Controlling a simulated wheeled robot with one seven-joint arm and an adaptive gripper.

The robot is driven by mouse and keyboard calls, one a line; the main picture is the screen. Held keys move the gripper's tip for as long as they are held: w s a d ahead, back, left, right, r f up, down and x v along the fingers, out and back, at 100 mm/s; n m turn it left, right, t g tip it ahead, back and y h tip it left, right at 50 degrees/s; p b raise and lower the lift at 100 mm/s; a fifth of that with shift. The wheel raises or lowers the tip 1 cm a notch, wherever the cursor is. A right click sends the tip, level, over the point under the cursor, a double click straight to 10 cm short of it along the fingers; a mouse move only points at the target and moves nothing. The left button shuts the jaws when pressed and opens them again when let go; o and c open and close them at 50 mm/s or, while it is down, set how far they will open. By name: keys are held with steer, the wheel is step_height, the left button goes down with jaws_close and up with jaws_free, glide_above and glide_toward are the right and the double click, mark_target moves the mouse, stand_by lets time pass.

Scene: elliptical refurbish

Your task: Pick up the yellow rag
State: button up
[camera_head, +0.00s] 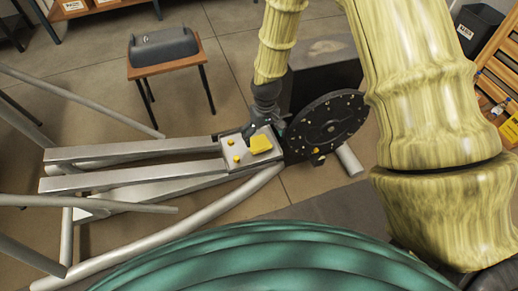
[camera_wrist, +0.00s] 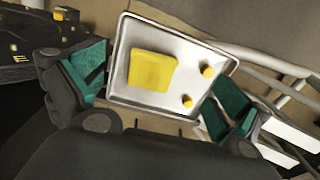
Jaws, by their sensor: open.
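The yellow rag (camera_head: 261,144) is a flat, roughly square piece lying on a light metal tray (camera_head: 238,167). In the wrist view the rag (camera_wrist: 152,71) lies in the left part of the tray (camera_wrist: 190,33), left of two small yellow pieces. My gripper (camera_wrist: 158,92) is open, with its teal-padded fingers spread to either side of the tray in that view. Nothing is between the fingertips that I can see as gripped. In the head view my gripper (camera_head: 264,128) is at the tray's far edge, partly hidden by my arm.
Two small yellow pieces (camera_wrist: 208,71) (camera_wrist: 188,101) sit on the tray beside the rag. A dark studded disc (camera_head: 328,125) stands just right of the tray. Grey metal beams (camera_head: 130,151) run left from it. A small wooden stool (camera_head: 165,62) stands farther back.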

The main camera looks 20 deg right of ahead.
steer(key=w+r, duration=0.3)
steer(key=w, duration=0.1)
glide_above(259, 142)
steer(key=f, duration=0.2)
steer(key=f+b, duration=0.1)
steer(key=f, duration=0.2)
steer(key=shift+s+d+f, duration=0.15)
steer(key=shift+d+f, duration=0.05)
steer(key=shift+w+a+f, duration=0.15)
steer(key=shift+f, duration=1.2)
steer(key=shift+w+a+f, duration=0.1)
steer(key=shift+w+f, duration=0.05)
steer(key=shift+f, duration=1.2)
steer(key=c, duration=1)
